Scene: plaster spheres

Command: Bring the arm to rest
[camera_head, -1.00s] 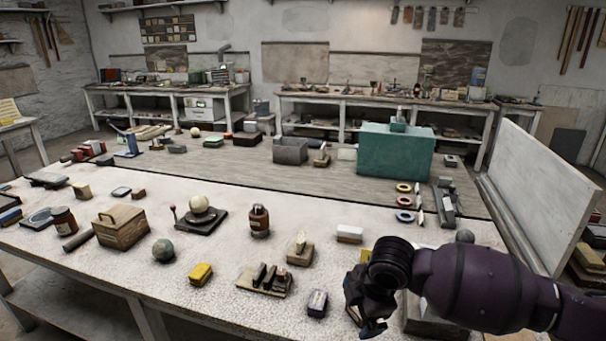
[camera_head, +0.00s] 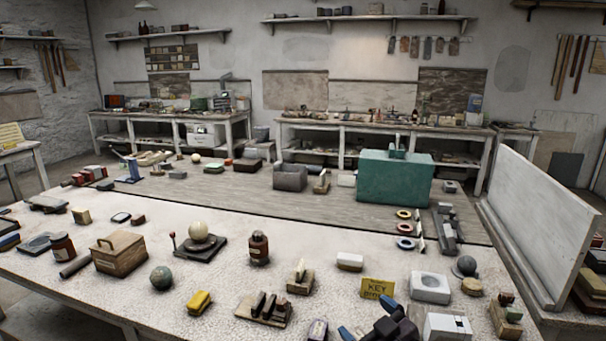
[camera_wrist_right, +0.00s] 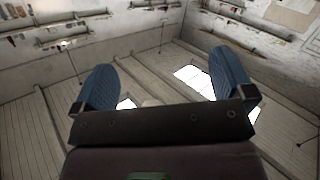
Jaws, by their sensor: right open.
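My right gripper (camera_head: 367,318) shows at the bottom edge of the head view, low at the near side of the white-topped table (camera_head: 225,290). Its two blue fingertips stand apart. In the right wrist view the gripper (camera_wrist_right: 165,82) is open, with nothing between its blue fingers. That view faces plank surfaces with bright panes, and walls with shelves. Most of the right arm is out of the head view. My left gripper is not in view.
A grey sphere (camera_head: 466,265) stands farther right. An upright white panel (camera_head: 545,215) bounds the right side.

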